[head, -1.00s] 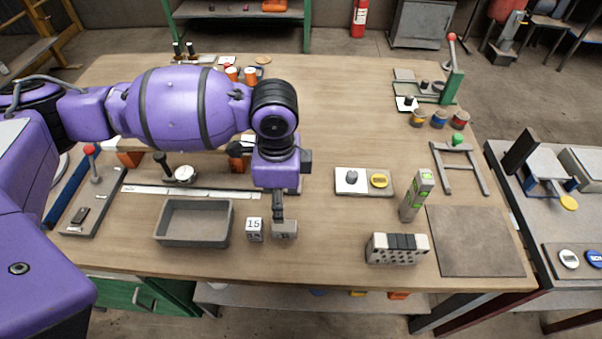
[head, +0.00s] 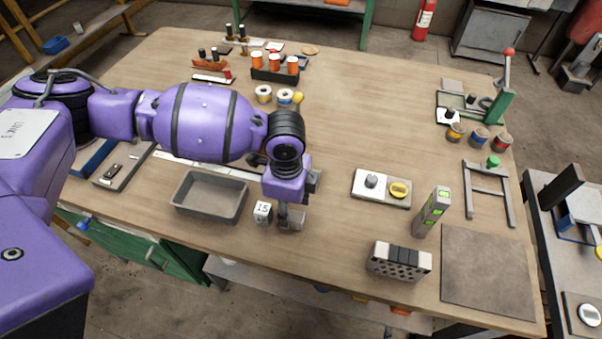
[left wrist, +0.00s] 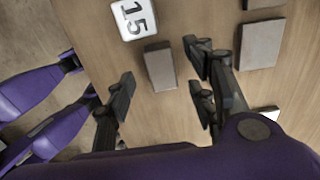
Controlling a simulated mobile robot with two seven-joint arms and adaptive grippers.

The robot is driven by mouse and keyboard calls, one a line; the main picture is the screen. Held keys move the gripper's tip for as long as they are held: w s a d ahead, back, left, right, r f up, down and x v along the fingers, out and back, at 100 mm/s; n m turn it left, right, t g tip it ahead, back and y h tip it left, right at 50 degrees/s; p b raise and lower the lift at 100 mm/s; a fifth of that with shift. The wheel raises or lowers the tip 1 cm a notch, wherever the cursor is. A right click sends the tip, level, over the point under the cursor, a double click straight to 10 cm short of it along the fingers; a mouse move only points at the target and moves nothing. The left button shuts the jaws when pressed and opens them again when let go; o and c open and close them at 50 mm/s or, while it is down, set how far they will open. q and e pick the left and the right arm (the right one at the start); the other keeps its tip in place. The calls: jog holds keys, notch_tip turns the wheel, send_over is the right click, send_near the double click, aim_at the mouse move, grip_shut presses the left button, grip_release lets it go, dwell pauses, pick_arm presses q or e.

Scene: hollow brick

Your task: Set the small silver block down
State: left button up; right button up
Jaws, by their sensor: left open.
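My left gripper (left wrist: 163,92) is open, with its dark fingers spread. It points down at the table beside the white cube marked 15 (head: 262,212), which also shows in the left wrist view (left wrist: 133,18). A small silver-grey block (head: 292,221) sits under the gripper in the head view, partly hidden by the fingers. In the left wrist view a small grey block (left wrist: 160,66) lies on the wood between and ahead of the fingertips, apart from them. A larger grey block (left wrist: 261,45) lies to the right, past the right fingers. My right gripper is not in view.
A grey tray (head: 181,193) stands left of the cube. A white plate with a knob and yellow disc (head: 361,194), a level (head: 432,211) and a perforated block (head: 398,264) stand to the right. A grey mat (head: 487,265) is bare. The wood right of the gripper is clear.

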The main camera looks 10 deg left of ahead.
aim_at(292, 216)
pick_arm(q)
jog(key=f, duration=0.4)
jog(key=shift+d+f, duration=0.1)
jog(key=shift+d, duration=0.1)
grip_shut()
